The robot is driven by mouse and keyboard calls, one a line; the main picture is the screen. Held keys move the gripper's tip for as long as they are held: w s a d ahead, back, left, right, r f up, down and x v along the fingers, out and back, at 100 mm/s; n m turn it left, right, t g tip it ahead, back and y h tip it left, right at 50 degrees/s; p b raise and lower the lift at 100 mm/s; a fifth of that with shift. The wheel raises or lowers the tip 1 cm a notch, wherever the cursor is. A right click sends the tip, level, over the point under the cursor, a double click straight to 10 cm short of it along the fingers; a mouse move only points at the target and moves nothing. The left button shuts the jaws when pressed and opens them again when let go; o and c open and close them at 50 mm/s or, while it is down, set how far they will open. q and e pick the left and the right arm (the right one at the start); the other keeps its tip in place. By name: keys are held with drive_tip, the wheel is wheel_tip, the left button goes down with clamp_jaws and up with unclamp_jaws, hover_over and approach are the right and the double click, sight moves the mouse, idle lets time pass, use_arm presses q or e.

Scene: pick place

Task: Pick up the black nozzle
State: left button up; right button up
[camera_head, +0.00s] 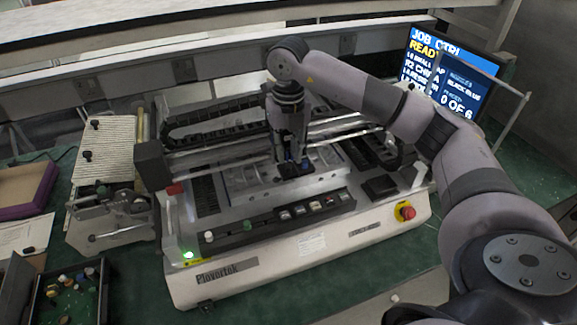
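My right gripper (290,163) points down over the middle of the Plovertek machine (330,238), at a dark block on its bed. Its fingertips are small and dark against the block, so I cannot tell whether they are open or shut, or touching anything. Something dark blue shows at the fingertips. I cannot tell which piece is the task's black nozzle. My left gripper is out of view.
A monitor (425,42) reading "JOB CTRL" stands at back right. A red stop button (407,212) is on the machine's front. A dark tray (48,302) of small coloured pieces lies at lower left, near a purple-edged box (40,205). The green table (140,285) is bare before the machine.

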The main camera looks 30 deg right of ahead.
sight(288, 165)
wheel_tip(288, 165, down, 4)
drive_tip(key=shift+w+d+r+p, duration=0.1)
drive_tip(key=shift+d+r+p, duration=0.1)
drive_tip(key=shift+p, duration=0.55)
drive_tip(key=shift+f, duration=0.35)
drive_tip(key=shift+a, duration=0.1)
drive_tip(key=shift+c, duration=0.2)
drive_tip(key=c, duration=0.4)
drive_tip(key=shift+r, duration=0.1)
